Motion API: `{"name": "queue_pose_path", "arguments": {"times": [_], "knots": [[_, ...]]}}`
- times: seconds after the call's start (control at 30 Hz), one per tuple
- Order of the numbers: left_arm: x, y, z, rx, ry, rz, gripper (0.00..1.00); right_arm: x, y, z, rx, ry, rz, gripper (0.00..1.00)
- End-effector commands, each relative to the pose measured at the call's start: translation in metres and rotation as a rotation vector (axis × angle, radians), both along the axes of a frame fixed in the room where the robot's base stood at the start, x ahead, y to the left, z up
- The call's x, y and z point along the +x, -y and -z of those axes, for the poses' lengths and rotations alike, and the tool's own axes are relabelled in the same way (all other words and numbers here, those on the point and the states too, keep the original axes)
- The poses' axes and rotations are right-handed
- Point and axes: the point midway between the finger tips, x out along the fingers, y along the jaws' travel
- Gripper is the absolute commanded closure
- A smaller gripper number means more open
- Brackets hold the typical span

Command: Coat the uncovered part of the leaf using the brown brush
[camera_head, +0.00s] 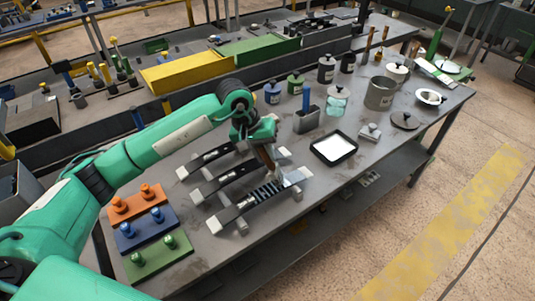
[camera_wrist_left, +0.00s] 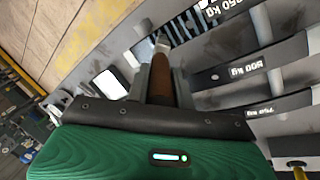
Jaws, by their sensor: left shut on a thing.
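My left gripper (camera_head: 264,146) is shut on the brown brush (camera_head: 270,160), which points down with its tip over the front leaf. In the left wrist view the brown brush handle (camera_wrist_left: 159,84) sits between the two fingers, and its pale tip is close to the striped leaf. The front leaf (camera_head: 234,212) is a long grey bar with dark stripes over its middle and right part; its left part looks plain. In the left wrist view this leaf (camera_wrist_left: 236,27) is marked 250 kg. I cannot tell whether the bristles touch it. My right gripper is not in view.
Two more leaves lie behind, the middle one (camera_head: 215,184) and the back one (camera_head: 200,163). Orange, blue and green peg blocks (camera_head: 150,243) stand left. A black-rimmed white tray (camera_head: 333,161), a blue-handled tool holder (camera_head: 306,121) and a metal pot (camera_head: 380,94) stand right.

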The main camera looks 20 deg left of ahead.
Motion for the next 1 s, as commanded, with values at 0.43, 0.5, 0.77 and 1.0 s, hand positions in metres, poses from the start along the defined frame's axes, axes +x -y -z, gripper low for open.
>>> {"name": "queue_pose_path", "arguments": {"times": [0.43, 0.5, 0.77, 1.0], "knots": [[-0.017, -0.014, -0.002, -0.001, 0.0, 0.0, 0.99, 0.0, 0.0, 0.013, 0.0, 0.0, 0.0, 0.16], [-0.02, -0.016, -0.001, -0.001, 0.001, 0.001, 0.99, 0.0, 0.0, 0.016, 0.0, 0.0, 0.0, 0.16], [-0.038, -0.03, 0.0, 0.0, 0.002, 0.0, 0.99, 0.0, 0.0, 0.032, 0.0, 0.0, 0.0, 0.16], [-0.042, -0.033, -0.004, -0.001, 0.0, 0.001, 0.99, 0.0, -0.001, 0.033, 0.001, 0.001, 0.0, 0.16]]}}
